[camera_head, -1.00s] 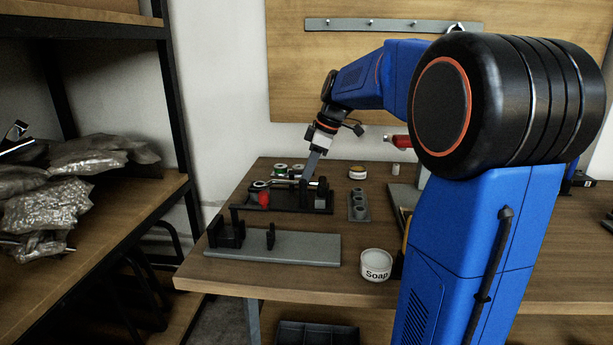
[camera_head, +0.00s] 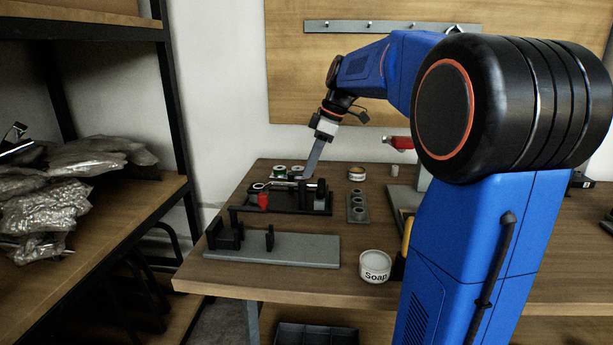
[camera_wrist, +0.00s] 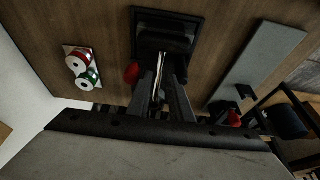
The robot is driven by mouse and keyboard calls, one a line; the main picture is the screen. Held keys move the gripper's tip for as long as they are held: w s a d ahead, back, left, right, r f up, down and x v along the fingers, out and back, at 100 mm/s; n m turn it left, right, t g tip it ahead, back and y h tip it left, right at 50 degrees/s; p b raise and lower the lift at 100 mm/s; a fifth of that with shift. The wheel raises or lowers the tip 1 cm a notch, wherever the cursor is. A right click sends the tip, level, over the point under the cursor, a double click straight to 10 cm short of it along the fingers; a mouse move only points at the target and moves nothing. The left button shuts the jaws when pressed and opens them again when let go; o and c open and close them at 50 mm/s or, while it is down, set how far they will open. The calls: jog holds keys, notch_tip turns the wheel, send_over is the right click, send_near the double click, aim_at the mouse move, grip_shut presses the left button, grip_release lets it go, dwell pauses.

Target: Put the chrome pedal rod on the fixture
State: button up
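The chrome pedal rod (camera_head: 283,184) lies along the top of the black holder (camera_head: 290,207) on the table, with a ring-like end at its left. My gripper (camera_head: 307,172) comes down from the upper right to the rod's right part in the head view. In the wrist view the rod (camera_wrist: 158,76) runs between the two grey fingers (camera_wrist: 160,84), which stand apart on either side of it. Contact with the rod cannot be made out. The fixture (camera_head: 300,246), a grey plate with black upright supports, stands nearer on the table; its supports look empty.
A red part (camera_head: 263,200) is at the holder. Green and red spools (camera_head: 280,171) stand behind it. A grey block with round holes (camera_head: 357,208) is to the right. A soap jar (camera_head: 375,266) stands right of the fixture. A shelf with bags (camera_head: 60,190) is at the left.

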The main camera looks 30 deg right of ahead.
jog(key=v, duration=0.8)
dwell(0.4)
